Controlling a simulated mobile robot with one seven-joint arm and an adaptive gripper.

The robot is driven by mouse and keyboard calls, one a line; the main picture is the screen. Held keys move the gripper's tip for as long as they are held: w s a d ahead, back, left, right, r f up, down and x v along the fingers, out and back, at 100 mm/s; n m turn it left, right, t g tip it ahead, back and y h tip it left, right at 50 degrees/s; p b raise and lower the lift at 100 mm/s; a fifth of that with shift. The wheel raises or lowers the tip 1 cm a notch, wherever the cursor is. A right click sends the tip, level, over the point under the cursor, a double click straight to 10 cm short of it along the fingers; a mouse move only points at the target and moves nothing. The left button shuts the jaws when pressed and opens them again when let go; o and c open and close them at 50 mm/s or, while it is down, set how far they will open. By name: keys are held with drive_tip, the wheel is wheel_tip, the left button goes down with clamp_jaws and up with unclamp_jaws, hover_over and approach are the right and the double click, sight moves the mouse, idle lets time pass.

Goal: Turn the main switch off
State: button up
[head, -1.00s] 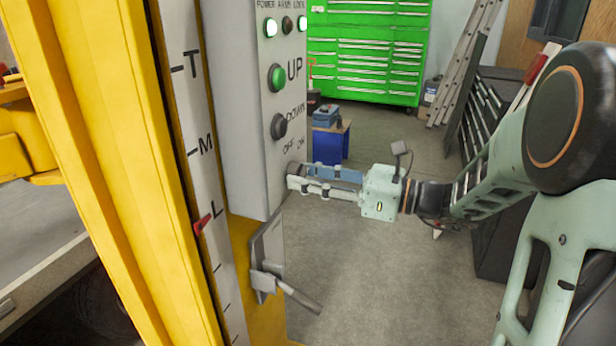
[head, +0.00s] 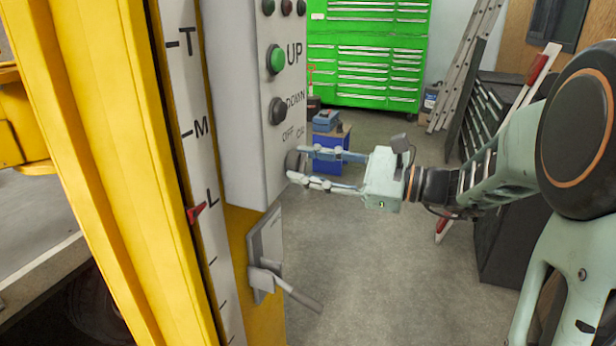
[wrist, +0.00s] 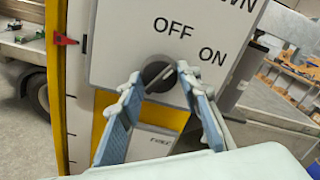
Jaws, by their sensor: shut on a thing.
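The main switch is a round black knob (wrist: 158,76) low on the grey control box (head: 240,120), below the OFF and ON lettering. A pale mark on its face slants up to the right in the wrist view. In the head view the knob (head: 292,161) is partly hidden by a fingertip. My gripper (head: 298,164) reaches in from the right, and its fingertips are closed on the knob's two sides. The wrist view shows the same grip, with the fingertips (wrist: 158,84) left and right of the knob.
The UP button (head: 276,60) and DOWN button (head: 278,110) sit above the switch. The indicator lamps (head: 287,7) at the top look dark. A grey lever (head: 285,285) sticks out below the box. A yellow post (head: 115,170) stands left.

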drive_tip(key=shift+f+n+b, duration=0.1)
drive_tip(key=shift+n+b, duration=2.4)
drive_tip(key=shift+n, duration=0.3)
drive_tip(key=o, duration=1.1)
drive_tip(key=shift+o, duration=0.2)
drive_tip(key=shift+d, duration=0.1)
drive_tip(key=v, duration=1.2)
